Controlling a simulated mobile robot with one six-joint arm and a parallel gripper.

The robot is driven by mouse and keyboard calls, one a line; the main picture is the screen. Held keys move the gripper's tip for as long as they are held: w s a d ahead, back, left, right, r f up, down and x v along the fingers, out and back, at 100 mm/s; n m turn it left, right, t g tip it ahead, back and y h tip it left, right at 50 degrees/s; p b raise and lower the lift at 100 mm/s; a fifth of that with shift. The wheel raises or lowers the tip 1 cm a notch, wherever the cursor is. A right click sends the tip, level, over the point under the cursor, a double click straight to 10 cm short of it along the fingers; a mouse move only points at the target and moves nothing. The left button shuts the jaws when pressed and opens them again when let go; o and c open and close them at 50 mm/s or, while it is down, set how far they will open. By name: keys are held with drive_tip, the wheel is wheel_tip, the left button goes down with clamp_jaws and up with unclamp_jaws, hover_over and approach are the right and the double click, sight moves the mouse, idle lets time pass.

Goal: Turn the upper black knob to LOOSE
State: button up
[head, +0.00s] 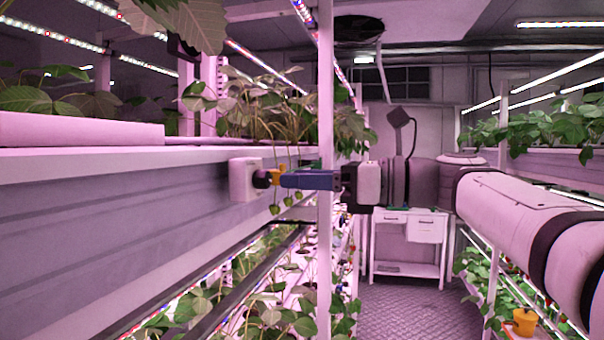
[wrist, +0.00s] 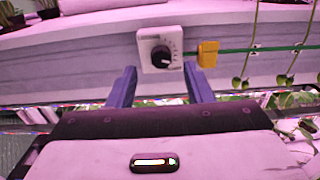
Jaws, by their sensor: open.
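A white control box (wrist: 153,42) with a black knob (wrist: 161,57) is fixed to the front of the grey shelf edge. The same white box (head: 243,179) shows in the head view, with the dark knob (head: 262,180) on its right side. A dial scale surrounds the knob, but its words and the knob's setting are too small to read. My gripper (wrist: 159,67) is open and empty, its two blue fingers apart on either side below the knob. In the head view my gripper (head: 284,180) points left at the knob, close to it. I see only one knob.
A yellow clip (wrist: 208,53) sits on a green line just right of the box. Hanging stems with green berries (head: 275,209) are close to my fingers. A white rack post (head: 325,120) stands near my wrist. The aisle floor (head: 405,300) is free.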

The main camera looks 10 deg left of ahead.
sight(268, 176)
drive_tip(key=shift+w+a+p, duration=0.2)
drive_tip(key=shift+a+p, duration=0.15)
drive_tip(key=shift+a, duration=1.8)
drive_tip(key=c, duration=0.9)
drive_tip(key=shift+w+d+f, duration=0.1)
drive_tip(key=shift+d, duration=0.3)
drive_tip(key=shift+c, duration=0.5)
drive_tip(key=shift+s, duration=0.2)
drive_tip(key=shift+w, duration=0.1)
drive_tip(key=shift+r, duration=0.2)
drive_tip(key=shift+a+n, duration=0.1)
drive_tip(key=shift+n, duration=0.3)
